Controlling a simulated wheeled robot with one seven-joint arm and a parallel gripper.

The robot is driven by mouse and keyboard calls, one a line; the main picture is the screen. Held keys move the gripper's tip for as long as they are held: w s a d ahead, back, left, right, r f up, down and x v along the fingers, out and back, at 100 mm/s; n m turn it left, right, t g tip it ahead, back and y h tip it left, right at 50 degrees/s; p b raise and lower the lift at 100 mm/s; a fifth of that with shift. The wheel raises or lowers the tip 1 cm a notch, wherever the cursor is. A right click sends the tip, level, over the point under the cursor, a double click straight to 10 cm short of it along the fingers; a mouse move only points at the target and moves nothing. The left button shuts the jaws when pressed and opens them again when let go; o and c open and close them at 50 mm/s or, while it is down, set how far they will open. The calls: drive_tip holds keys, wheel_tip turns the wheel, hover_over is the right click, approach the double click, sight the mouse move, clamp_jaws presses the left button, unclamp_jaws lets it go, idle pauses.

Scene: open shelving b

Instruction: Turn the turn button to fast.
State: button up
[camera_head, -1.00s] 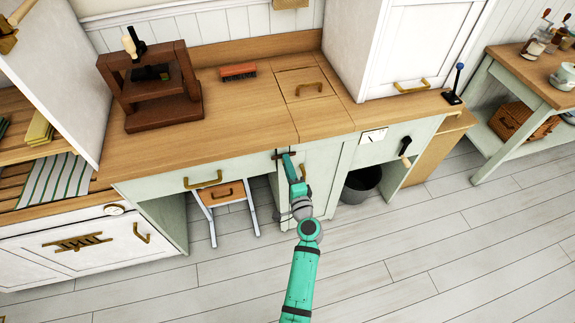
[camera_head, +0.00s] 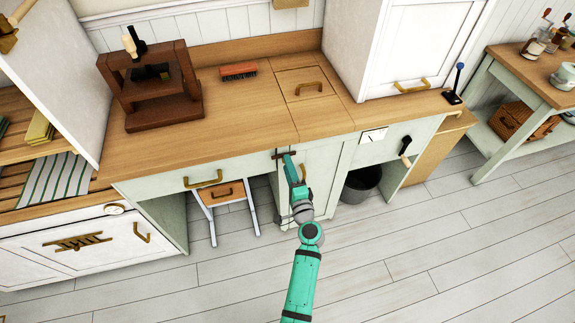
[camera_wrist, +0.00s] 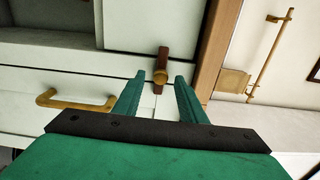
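The turn button is a small dark brown bar (camera_head: 279,155) on the pale green cabinet front, just below the counter edge. In the wrist view the turn button (camera_wrist: 164,55) has a round brass piece at its middle and lies crosswise over a seam between pale panels. My gripper (camera_head: 287,157) is at the turn button and partly hides it in the head view. In the wrist view my gripper (camera_wrist: 160,78) is open, its green fingertips on either side of the brass piece with visible gaps. I cannot tell whether either finger touches it.
The wooden counter edge (camera_wrist: 213,50) runs close beside the right finger in the wrist view. A brass handle (camera_wrist: 75,101) is on the panel to the left. A dark bucket (camera_head: 361,184) stands under the counter at right. The floor in front is clear.

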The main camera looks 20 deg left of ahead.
drive_tip(key=v, duration=0.9)
drive_tip(key=shift+s+d, duration=0.15)
drive_tip(key=shift+s, duration=0.05)
drive_tip(key=s+d+f+n+h, duration=0.1)
drive_tip(key=s+d+f+h, duration=0.15)
drive_tip(key=s, duration=0.35)
drive_tip(key=s+d+f+n+g+h, duration=0.1)
drive_tip(key=s+d+f+h, duration=0.1)
drive_tip(key=s+d, duration=0.3)
drive_tip(key=s+d+f+n+h, duration=0.1)
drive_tip(key=s+d+f+h, duration=0.15)
drive_tip(key=s, duration=0.45)
drive_tip(key=s+d+r+n+t+h, duration=0.1)
drive_tip(key=s+d+r+n+h, duration=0.2)
drive_tip(key=s+r+n, duration=0.5)
drive_tip(key=s+r, duration=0.6)
drive_tip(key=s, duration=0.4)
drive_tip(key=shift+d, duration=0.2)
